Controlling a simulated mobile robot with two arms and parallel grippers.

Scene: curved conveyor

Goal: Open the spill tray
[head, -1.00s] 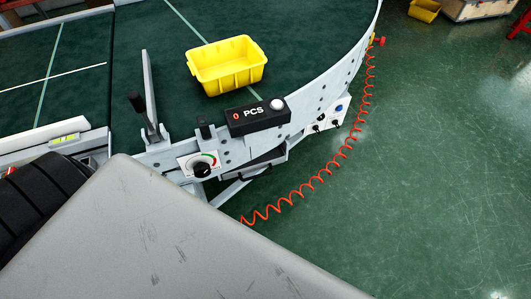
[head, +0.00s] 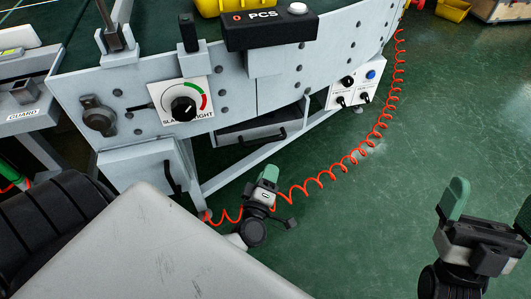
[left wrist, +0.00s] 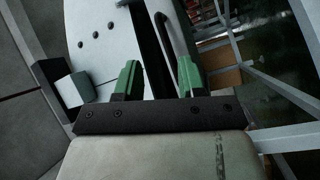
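The spill tray appears to be the grey drawer (head: 232,136) under the conveyor's side in the head view, with a black bar handle (head: 262,137) on its front. It looks shut or nearly so. My left gripper (head: 267,178) is below and slightly right of that handle, apart from it. In the left wrist view its two green fingers (left wrist: 158,78) stand apart with nothing between them. A black bar handle (left wrist: 168,35) shows beyond the fingers; I cannot tell for certain whose it is. My right gripper (head: 491,200) is open and empty at the far right, over the floor.
A hinged grey box (head: 140,175) with a black handle hangs left of the drawer. A diagonal grey strut (head: 235,168) runs below the drawer. A coiled orange hose (head: 330,170) curves behind my left gripper. A dial panel (head: 180,98) and switch box (head: 355,85) are above.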

